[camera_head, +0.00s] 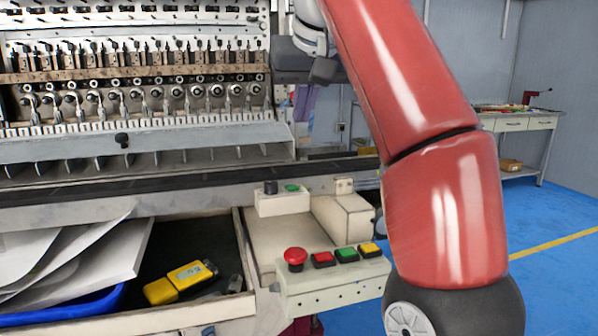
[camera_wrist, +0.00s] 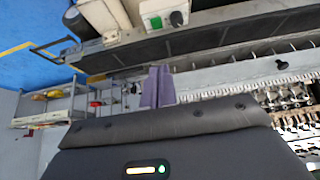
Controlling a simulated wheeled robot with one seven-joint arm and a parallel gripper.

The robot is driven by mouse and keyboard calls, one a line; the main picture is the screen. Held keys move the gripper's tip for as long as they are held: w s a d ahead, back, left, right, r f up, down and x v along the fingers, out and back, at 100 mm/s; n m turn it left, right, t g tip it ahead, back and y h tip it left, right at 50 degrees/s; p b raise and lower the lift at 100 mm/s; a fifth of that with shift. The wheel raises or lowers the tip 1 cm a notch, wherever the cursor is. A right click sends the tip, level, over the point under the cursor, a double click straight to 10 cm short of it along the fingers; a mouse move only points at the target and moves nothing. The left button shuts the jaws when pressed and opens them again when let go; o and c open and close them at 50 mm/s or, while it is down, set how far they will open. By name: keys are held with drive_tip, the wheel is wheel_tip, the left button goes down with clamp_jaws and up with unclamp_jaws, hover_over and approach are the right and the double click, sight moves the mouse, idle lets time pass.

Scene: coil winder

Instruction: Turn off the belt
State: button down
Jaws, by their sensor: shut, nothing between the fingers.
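The belt (camera_head: 150,187) is a dark strip running along the front of the coil winder; it also shows in the wrist view (camera_wrist: 210,38). A white switch box (camera_head: 283,204) with a black knob (camera_head: 270,187) and a green button (camera_head: 292,188) stands at its front edge. The box is at the top of the wrist view (camera_wrist: 163,12). A control panel (camera_head: 330,285) carries a red mushroom button (camera_head: 295,259) and red (camera_head: 323,260), green (camera_head: 347,254) and yellow (camera_head: 370,248) square buttons. My gripper (camera_wrist: 158,84) is shut and empty, apart from the switch box.
An open drawer (camera_head: 245,255) at the lower left holds papers (camera_head: 75,260), a blue tray (camera_head: 70,311) and a yellow tool (camera_head: 180,280). My red arm hides the area right of the panel. A side table (camera_head: 520,122) stands at the back right; blue floor is clear.

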hover_over(292, 187)
drive_tip(key=f, duration=0.8)
drive_tip(key=shift+s+d+f, duration=0.1)
drive_tip(key=shift+s+d, duration=0.1)
drive_tip(key=shift+s, duration=0.1)
wheel_tip(292, 187, down, 3)
drive_tip(key=shift+s+r+b, duration=0.1)
drive_tip(key=shift+b, duration=0.9)
drive_tip(key=shift+s+d+f, duration=0.1)
drive_tip(key=shift+s+f, duration=0.1)
drive_tip(key=shift+f, duration=0.45)
drive_tip(key=f+b, duration=0.1)
drive_tip(key=b, duration=0.1)
drive_tip(key=t+b, duration=0.1)
drive_tip(key=b, duration=0.1)
drive_tip(key=shift+s+f, duration=0.25)
drive_tip(key=shift+f, duration=0.1)
drive_tip(key=shift+r+p, duration=0.4)
drive_tip(key=shift+r, duration=0.05)
drive_tip(key=shift+w, duration=0.1)
